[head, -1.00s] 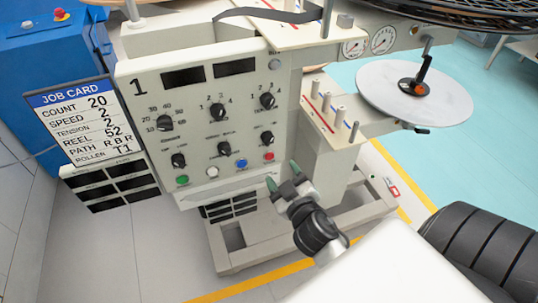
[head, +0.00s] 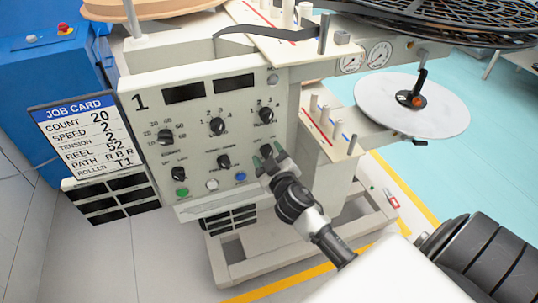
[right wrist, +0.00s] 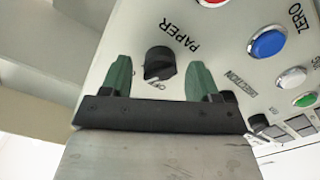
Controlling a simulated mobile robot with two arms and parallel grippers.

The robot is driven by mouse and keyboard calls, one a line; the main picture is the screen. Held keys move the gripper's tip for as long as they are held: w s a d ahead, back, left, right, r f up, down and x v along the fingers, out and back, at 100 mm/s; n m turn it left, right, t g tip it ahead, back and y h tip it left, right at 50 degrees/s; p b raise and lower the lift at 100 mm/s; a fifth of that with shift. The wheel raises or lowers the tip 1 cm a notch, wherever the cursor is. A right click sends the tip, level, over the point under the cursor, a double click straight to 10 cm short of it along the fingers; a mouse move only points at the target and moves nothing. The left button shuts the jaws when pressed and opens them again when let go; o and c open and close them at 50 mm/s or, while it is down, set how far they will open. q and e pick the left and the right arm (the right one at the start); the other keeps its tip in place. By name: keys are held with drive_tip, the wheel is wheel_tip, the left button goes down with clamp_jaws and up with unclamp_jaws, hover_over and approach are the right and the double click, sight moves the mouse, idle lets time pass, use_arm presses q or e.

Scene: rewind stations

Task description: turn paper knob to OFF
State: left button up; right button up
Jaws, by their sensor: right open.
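The black paper knob (right wrist: 160,64) is on the pale panel in the right wrist view, with the word PAPER beside it and OFF printed near its lower side. Which way its pointer is turned is hard to tell. My right gripper (right wrist: 160,75) is open, its green fingers on either side of the knob with gaps on both sides. In the head view the right gripper (head: 267,153) is at the panel's lower right, where its fingers partly hide the knob. My left gripper is out of view.
Near the knob are a red button (right wrist: 211,2), a blue button (right wrist: 268,43), a white button (right wrist: 291,77) and a green button (right wrist: 305,99). Other knobs (head: 217,125) sit above and left. A job card (head: 83,138) stands left; a white reel disc (head: 435,100) is at right.

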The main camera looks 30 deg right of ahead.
drive_tip(key=shift+c, duration=0.2)
drive_tip(key=c, duration=0.9)
drive_tip(key=shift+o, duration=0.2)
drive_tip(key=shift+n, duration=0.5)
drive_tip(key=n+p, duration=0.1)
drive_tip(key=n, duration=0.4)
drive_tip(key=shift+n, duration=0.3)
drive_tip(key=n, duration=0.2)
drive_tip(key=n+p, duration=0.1)
drive_tip(key=n, duration=0.2)
drive_tip(key=shift+a+f, duration=0.1)
drive_tip(key=shift+f, duration=0.1)
drive_tip(key=shift+n, duration=0.4)
drive_tip(key=o, duration=0.9)
